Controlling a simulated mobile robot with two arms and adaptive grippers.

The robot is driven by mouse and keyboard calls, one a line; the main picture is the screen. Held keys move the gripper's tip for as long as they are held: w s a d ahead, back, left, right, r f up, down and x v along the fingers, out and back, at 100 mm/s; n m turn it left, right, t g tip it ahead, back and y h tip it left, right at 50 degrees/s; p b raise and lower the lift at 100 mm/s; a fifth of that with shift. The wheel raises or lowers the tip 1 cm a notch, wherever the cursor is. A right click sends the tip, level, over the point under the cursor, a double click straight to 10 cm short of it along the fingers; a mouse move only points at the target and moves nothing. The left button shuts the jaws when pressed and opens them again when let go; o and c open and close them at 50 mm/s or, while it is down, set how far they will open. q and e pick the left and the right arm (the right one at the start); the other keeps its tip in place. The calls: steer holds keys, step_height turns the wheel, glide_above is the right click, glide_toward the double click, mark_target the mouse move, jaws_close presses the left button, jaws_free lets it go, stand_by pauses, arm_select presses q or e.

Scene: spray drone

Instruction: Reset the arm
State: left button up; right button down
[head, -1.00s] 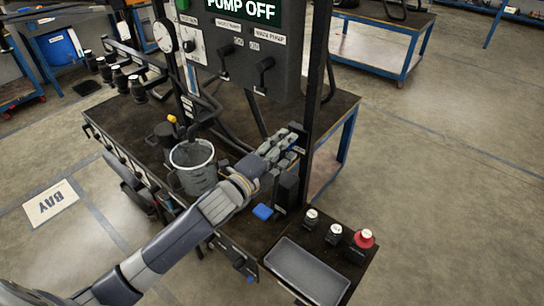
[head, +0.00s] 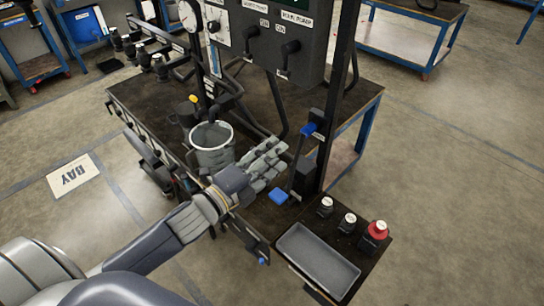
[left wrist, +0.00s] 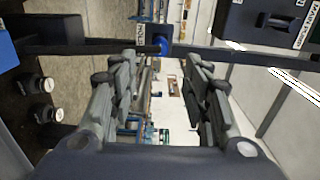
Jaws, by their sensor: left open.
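My left gripper (head: 268,163) is open and empty, reaching in over the dark bench top between the grey bucket and the black post. In the left wrist view its two fingers (left wrist: 157,92) stand wide apart with nothing between the tips. A lever with a blue tip (head: 309,129) stands just right of the fingertips, apart from them. In the left wrist view a dark bar crosses beyond the fingers, with a blue knob (left wrist: 163,45) on it. My right gripper is not in view.
The grey bucket (head: 211,147) stands close left of my gripper. The black post (head: 338,100) and the control panel (head: 278,45) rise beyond it. A grey tray (head: 318,262), a red button (head: 378,229) and a blue pad (head: 278,195) are nearer. Open floor lies at right.

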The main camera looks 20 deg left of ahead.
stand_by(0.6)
arm_select(q)
steer(key=s+a+f+n+g+y, duration=0.3)
steer(key=s+f+n+g+y, duration=0.3)
steer(key=f+n, duration=0.5)
steer(key=s+d+f+n+g, duration=0.1)
steer(key=s+f+n+g, duration=0.3)
steer(key=s, duration=0.5)
steer(key=s+d+f+n+g, duration=0.25)
steer(key=s+f+n, duration=0.2)
steer(key=s, duration=0.35)
step_height(320, 180, down, 25)
steer(key=s+g, duration=0.2)
steer(key=s+a+f, duration=0.2)
steer(key=s+f, duration=0.6)
steer(key=s+a+f+g, duration=0.1)
steer(key=s+f, duration=0.7)
steer(key=s, duration=0.1)
steer(key=shift+a+f, duration=0.3)
steer(key=shift+a, duration=0.1)
